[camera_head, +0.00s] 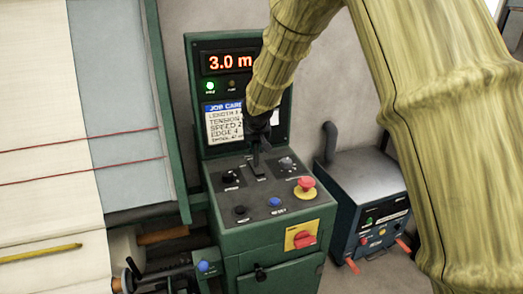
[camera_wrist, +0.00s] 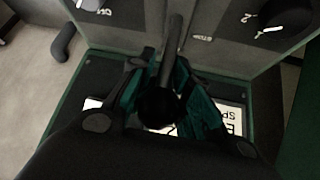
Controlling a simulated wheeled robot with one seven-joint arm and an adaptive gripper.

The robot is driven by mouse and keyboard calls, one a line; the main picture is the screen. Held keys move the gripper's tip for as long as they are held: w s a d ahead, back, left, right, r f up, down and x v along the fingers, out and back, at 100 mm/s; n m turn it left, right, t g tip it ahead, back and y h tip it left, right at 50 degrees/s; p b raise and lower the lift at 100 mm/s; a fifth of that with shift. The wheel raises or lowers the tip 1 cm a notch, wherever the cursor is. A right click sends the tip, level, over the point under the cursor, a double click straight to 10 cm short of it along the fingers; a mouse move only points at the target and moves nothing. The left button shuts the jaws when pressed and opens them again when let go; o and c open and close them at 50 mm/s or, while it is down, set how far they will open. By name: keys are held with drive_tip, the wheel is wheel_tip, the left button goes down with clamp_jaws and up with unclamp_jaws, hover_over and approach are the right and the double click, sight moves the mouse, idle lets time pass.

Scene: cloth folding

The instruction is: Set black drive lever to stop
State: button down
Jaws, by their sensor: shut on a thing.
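The black drive lever (camera_head: 256,166) rises from the slot plate in the middle of the green console's sloping top. My gripper (camera_head: 257,138) is at its upper end, coming down from above, and is shut on it. In the wrist view the lever's shaft (camera_wrist: 173,42) and round black knob (camera_wrist: 160,108) lie between the fingers of my gripper (camera_wrist: 162,85). A small white label (camera_wrist: 203,38), upside down and seemingly reading STOP, is beside the shaft. In the head view my gripper partly hides the knob, and the lever's exact setting is hard to tell.
Black knobs (camera_head: 231,177), a blue button (camera_head: 274,202) and a red mushroom button (camera_head: 306,184) surround the lever. A display reading 3.0 (camera_head: 230,62) and a job card (camera_head: 223,123) are behind. A fabric table (camera_head: 125,70) is left; a blue-grey machine (camera_head: 366,190) is right.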

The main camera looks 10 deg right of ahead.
drive_tip(key=shift+s+r, duration=0.2)
drive_tip(key=shift+r, duration=0.05)
drive_tip(key=shift+a, duration=0.1)
drive_tip(key=c, duration=1.7)
unclamp_jaws()
drive_tip(key=o, duration=0.4)
drive_tip(key=shift+s+a, duration=0.15)
drive_tip(key=shift+s, duration=0.05)
drive_tip(key=shift+f, duration=0.1)
drive_tip(key=shift+d, duration=0.2)
drive_tip(key=v, duration=1.2)
